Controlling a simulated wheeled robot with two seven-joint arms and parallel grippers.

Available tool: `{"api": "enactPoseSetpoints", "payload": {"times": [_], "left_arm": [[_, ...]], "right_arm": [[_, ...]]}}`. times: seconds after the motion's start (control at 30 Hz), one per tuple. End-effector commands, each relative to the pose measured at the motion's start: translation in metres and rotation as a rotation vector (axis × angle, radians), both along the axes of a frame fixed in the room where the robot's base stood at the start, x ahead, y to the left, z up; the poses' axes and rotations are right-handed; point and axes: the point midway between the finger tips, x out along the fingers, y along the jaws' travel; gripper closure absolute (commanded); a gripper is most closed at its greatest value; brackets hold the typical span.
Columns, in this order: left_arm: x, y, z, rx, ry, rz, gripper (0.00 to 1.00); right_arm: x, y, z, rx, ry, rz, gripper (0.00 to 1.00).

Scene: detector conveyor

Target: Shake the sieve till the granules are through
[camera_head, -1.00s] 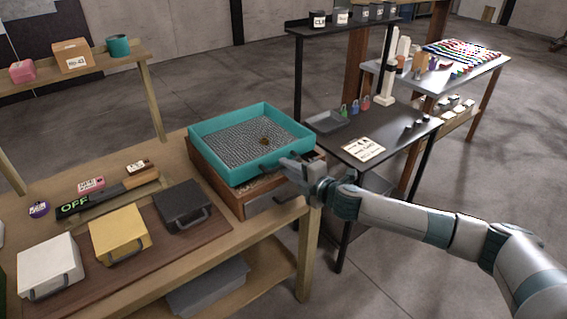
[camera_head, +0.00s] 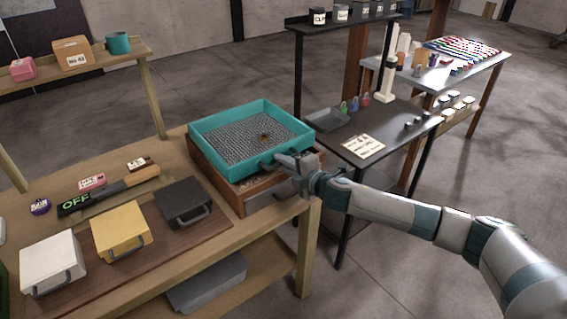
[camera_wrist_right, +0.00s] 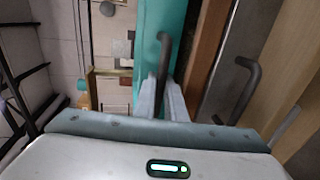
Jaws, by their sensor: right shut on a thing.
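The teal sieve (camera_head: 212,153) with a grey mesh floor sits on top of a brown wooden box (camera_head: 222,183) at the right end of the bench. A small patch of brown granules (camera_head: 264,136) lies on the mesh. My right gripper (camera_head: 282,161) is shut on the sieve's handle at its near right wall. In the right wrist view the fingers (camera_wrist_right: 166,98) close around the dark handle (camera_wrist_right: 163,58) beside the teal wall. Whether granules lie under the sieve is mostly hidden. My left gripper is not in view.
White (camera_head: 52,262), yellow (camera_head: 121,230) and dark (camera_head: 183,202) cases with handles stand on a brown board to the left. A dark table (camera_head: 395,140) with a paper card stands right of the bench. A grey bin (camera_head: 208,284) is on the lower shelf.

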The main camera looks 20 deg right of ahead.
Motion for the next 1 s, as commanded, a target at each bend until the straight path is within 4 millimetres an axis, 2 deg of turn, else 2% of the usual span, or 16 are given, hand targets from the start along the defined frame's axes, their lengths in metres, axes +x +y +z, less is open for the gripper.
{"api": "enactPoseSetpoints", "payload": {"times": [0.2, 0.3, 0.53, 0.57, 1.0], "left_arm": [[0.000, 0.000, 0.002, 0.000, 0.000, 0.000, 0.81], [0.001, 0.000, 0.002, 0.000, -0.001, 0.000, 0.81], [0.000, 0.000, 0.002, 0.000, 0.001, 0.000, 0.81], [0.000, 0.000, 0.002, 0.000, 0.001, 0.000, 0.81], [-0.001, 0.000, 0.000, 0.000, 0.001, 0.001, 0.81]], "right_arm": [[0.023, 0.009, 0.001, 0.001, -0.001, -0.001, 1.00], [0.027, 0.009, 0.000, 0.000, 0.000, -0.002, 1.00], [0.027, 0.009, 0.001, 0.000, -0.001, -0.002, 1.00], [0.027, 0.009, 0.001, 0.000, -0.002, -0.002, 0.82], [0.022, 0.008, 0.001, 0.002, -0.001, 0.001, 0.81]]}}
